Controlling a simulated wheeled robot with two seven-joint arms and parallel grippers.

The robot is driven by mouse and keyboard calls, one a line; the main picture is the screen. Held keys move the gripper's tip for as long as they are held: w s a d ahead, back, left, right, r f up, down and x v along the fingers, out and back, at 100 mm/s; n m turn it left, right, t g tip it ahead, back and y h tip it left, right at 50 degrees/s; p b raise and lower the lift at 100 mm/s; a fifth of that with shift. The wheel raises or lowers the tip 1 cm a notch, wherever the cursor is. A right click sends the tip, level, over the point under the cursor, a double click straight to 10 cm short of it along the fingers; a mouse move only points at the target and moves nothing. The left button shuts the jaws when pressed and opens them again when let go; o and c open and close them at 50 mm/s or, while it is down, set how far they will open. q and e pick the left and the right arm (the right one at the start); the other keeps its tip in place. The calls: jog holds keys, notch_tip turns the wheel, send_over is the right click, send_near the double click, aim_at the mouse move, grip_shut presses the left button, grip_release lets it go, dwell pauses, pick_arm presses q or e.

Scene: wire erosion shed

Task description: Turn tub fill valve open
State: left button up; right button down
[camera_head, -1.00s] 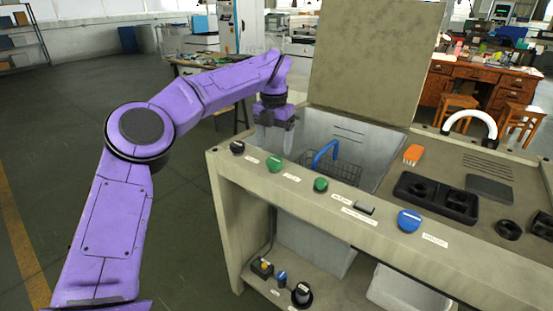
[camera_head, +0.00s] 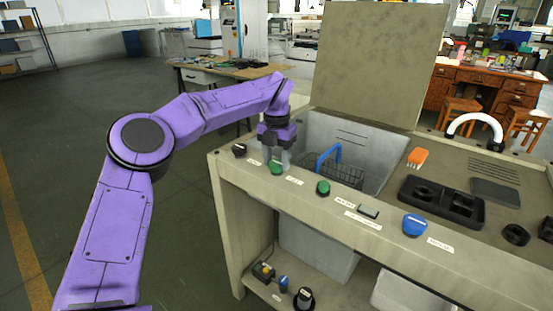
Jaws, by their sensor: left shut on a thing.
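The machine's front panel carries a row of controls: a black knob (camera_head: 239,150), a green knob (camera_head: 275,168), a second green knob (camera_head: 322,187), a grey switch (camera_head: 367,211) and a blue knob (camera_head: 413,225). Small white labels beside them are too small to read, so I cannot tell which is the tub fill valve. My left gripper (camera_head: 279,158) points down at the first green knob and is shut on it. The fingers partly cover the knob's back side. My right gripper is out of view.
Behind the panel is an open tub (camera_head: 352,132) with a wire basket (camera_head: 345,172) and blue handle, under a raised lid (camera_head: 375,65). Floor at left is clear.

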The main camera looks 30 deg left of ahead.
pick_arm(q)
jog(key=shift+n, duration=0.4)
jog(key=n+b, duration=0.1)
jog(key=n, duration=0.2)
jog(key=shift+n, duration=0.4)
jog(key=n+b, duration=0.1)
jog(key=n, duration=0.2)
jog(key=shift+n, duration=0.3)
jog(key=n+b, duration=0.3)
jog(key=n, duration=0.2)
jog(key=n+b, duration=0.2)
jog(key=n, duration=0.2)
jog(key=shift+r, duration=0.1)
jog(key=shift+n, duration=0.4)
jog(key=o, duration=1)
jog(key=shift+o, duration=0.2)
